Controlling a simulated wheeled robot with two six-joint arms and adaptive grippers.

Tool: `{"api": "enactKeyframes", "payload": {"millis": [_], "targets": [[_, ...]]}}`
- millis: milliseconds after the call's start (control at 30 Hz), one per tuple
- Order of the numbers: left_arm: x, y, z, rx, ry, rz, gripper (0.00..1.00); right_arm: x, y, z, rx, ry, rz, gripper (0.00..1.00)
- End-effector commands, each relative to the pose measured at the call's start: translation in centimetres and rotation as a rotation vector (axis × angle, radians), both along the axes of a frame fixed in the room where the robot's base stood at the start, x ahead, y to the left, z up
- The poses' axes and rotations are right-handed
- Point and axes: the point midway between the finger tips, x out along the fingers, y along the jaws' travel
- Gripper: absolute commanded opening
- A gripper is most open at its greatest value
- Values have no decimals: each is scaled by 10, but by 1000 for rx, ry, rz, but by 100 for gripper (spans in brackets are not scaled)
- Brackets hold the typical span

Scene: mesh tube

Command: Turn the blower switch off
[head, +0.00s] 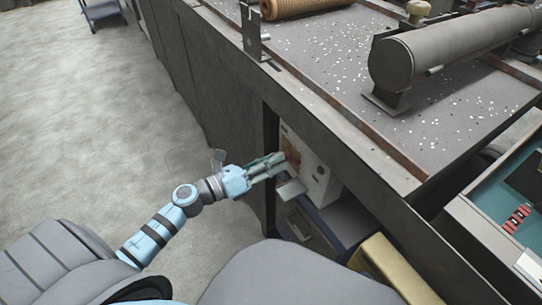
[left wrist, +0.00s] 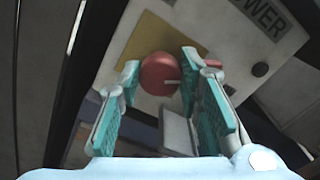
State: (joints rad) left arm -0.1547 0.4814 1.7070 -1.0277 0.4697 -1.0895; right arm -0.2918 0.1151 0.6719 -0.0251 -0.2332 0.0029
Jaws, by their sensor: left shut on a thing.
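The blower switch is a round red knob (left wrist: 160,73) on a yellow plate (left wrist: 146,40), with a short white mark pointing to the right in the left wrist view. It sits on a pale control box (head: 318,182) whose label, partly cut off, ends in "WER" (left wrist: 268,14). My left gripper (head: 281,164) reaches the box front from the left. In the left wrist view its teal-padded fingers (left wrist: 159,78) stand on either side of the knob, shut on it. In the head view the fingers mostly hide the knob. My right gripper does not show.
The box sits in a recess under a grey bench (head: 330,75) bearing a dark cylinder (head: 395,62) and scattered pale chips. The bench edge overhangs close to my gripper. A yellow block (head: 388,268) is at the lower right.

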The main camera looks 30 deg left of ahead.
Motion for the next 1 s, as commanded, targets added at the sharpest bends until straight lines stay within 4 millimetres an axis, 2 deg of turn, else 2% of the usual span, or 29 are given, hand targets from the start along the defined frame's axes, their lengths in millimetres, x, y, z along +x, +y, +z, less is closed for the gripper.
{"api": "enactKeyframes", "payload": {"millis": [100, 700, 1000], "targets": [[0, 1, 3, -91, 56, 2, 4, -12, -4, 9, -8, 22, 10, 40], [1, 2, 0, -581, 343, 3, 4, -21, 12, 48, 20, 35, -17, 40], [1, 2, -1, -772, 455, 3, 4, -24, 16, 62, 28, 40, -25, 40]]}}
